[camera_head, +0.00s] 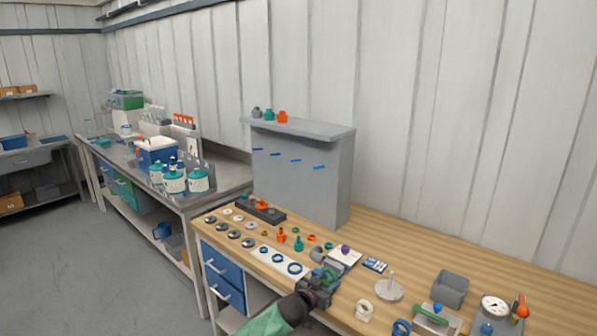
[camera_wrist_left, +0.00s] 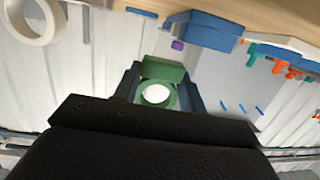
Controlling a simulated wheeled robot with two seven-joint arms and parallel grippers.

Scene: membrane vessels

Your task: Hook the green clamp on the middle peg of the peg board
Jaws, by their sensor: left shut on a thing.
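The grey peg board (camera_head: 283,185) stands upright at the back of the wooden bench, with several short blue pegs (camera_head: 295,160) in a slanting row on its face. My left gripper (camera_head: 325,280) is low over the front of the bench, in front of the board and to its right. It is shut on the green clamp (camera_head: 331,272), whose round ring (camera_wrist_left: 157,95) and block-like top show between the fingers in the wrist view. The clamp is apart from the board, and all pegs visible are bare. My right gripper is not in view.
Orange, teal and grey fittings (camera_head: 269,115) stand on the board's top shelf. Small rings, discs and fittings crowd the bench. A grey bin (camera_head: 450,289), a gauge (camera_head: 494,306) and a round stand (camera_head: 388,290) are at right. Clear wood lies right of the board.

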